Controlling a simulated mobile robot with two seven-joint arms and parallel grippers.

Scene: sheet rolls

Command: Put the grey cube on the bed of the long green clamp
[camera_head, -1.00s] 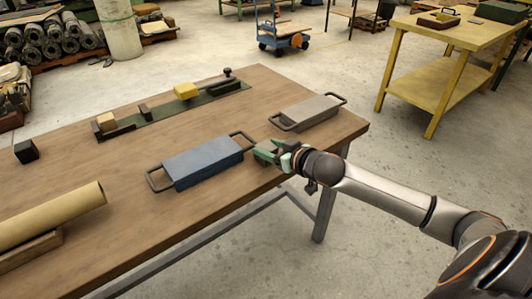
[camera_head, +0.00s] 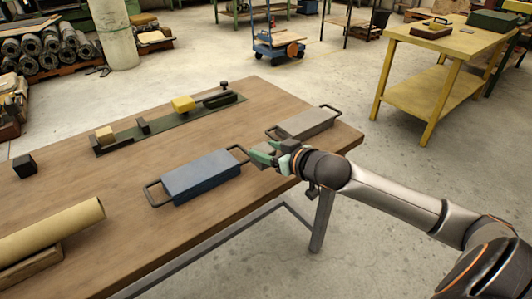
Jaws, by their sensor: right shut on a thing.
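The long green clamp (camera_head: 160,128) lies at the back of the wooden table, with dark end pieces, a tan block (camera_head: 105,134) near its left end and a yellow block (camera_head: 183,104) further right. My right gripper (camera_head: 264,154) is over the table's front edge, between the blue and grey handled blocks. It is shut on a small greyish thing, which I take to be the grey cube (camera_head: 284,147); the green fingers mostly hide it. A separate dark cube (camera_head: 25,165) stands on the table at the far left. My left gripper is not in view.
A blue handled block (camera_head: 201,175) and a grey handled block (camera_head: 306,124) lie near the front edge, close to my right gripper. A tan roll (camera_head: 50,232) rests at front left. Bare tabletop (camera_head: 110,178) lies between the blue block and the dark cube.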

